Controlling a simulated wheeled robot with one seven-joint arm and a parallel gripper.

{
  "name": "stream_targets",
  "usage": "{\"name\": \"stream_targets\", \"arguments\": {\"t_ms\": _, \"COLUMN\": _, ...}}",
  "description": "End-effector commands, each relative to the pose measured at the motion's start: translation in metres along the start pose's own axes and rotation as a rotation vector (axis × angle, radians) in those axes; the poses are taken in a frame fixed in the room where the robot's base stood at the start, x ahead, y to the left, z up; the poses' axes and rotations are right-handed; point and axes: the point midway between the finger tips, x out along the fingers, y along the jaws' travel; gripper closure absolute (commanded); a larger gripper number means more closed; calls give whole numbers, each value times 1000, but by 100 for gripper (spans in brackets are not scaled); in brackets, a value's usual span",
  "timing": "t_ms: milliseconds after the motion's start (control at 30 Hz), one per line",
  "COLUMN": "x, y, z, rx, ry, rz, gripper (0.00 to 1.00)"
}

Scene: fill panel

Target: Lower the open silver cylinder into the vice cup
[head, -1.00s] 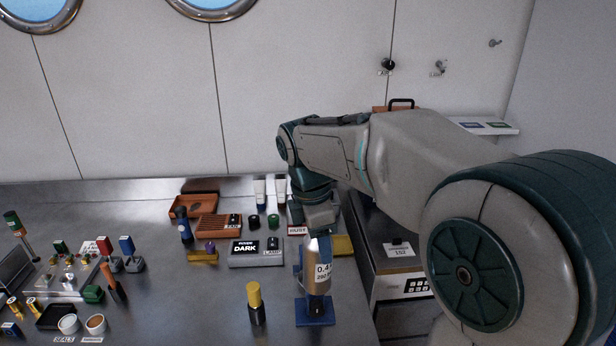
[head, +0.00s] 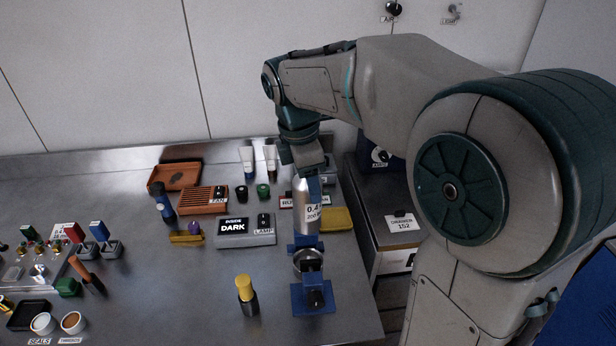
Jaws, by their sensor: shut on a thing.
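The silver cylinder (head: 301,205) hangs upright below my gripper (head: 308,172), which is shut on it near its top. A white label with dark print is on its side; its open end cannot be made out. The blue vice (head: 314,297) stands near the table's front right edge, with the silver vice cup (head: 308,262) held in it. The cylinder's lower end shows just above and behind the cup in the picture; I cannot tell how large the gap is. My fingertips are partly hidden by the wrist.
A yellow-capped dark bottle (head: 247,295) stands left of the vice. A grey panel marked DARK (head: 246,233) and a yellow block (head: 336,219) lie behind. The table's right edge is close, with a drawer unit (head: 392,230) beyond. Metal table between bottle and left-hand items is clear.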

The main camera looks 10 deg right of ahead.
Motion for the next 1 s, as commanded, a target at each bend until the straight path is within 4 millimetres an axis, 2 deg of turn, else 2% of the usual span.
{"name": "stream_targets", "arguments": {"t_ms": 100, "x": -2, "y": 0, "z": 2, "rx": 1, "ry": -1, "rz": 0, "gripper": 100}}
{"name": "stream_targets", "arguments": {"t_ms": 733, "x": 50, "y": 0, "z": -6, "rx": -1, "ry": -1, "rz": 2, "gripper": 100}}
{"name": "stream_targets", "arguments": {"t_ms": 1000, "x": 57, "y": 0, "z": -7, "rx": 0, "ry": -1, "rz": 2, "gripper": 100}}
